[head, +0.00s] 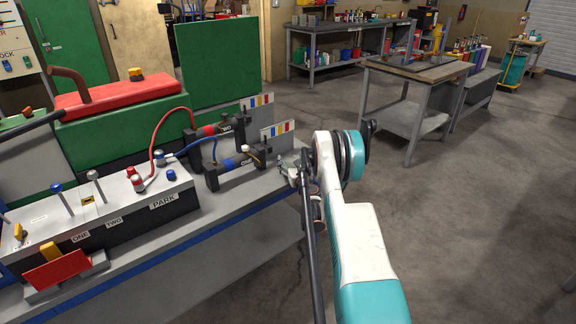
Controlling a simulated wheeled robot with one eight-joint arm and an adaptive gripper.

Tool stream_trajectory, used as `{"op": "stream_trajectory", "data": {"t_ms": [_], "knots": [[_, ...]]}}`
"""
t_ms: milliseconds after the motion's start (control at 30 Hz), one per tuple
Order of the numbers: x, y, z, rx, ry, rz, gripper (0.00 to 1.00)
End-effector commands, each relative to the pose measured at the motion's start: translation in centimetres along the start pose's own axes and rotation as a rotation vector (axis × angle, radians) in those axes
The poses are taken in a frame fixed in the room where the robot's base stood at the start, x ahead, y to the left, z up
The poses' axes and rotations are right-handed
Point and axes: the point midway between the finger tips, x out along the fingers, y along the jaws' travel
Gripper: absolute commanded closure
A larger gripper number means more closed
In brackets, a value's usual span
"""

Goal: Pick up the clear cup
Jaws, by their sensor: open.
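I cannot make out a clear cup anywhere in the head view. My gripper (290,168) is partly in view at the right end of the grey workbench (262,190), beside the black fixture. It is small and partly hidden by my own arm, and it is open. I cannot tell whether anything lies between its fingers.
A control box (105,228) with levers and two black fixtures with red and blue cylinders (222,128) (236,162) crowd the bench. A wooden-topped table (418,70) stands right; the floor between is clear.

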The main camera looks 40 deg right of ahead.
Motion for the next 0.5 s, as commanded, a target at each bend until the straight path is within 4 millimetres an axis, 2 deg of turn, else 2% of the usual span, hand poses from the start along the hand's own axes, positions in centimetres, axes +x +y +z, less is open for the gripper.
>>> {"op": "stream_trajectory", "data": {"t_ms": [200,367,500], "knots": [[-0.01,-0.06,0.02,0.000,0.000,-0.001,0.30],[-0.01,-0.06,0.02,0.000,0.000,-0.001,0.66],[-0.01,-0.05,0.02,0.000,0.000,-0.001,0.69]]}}
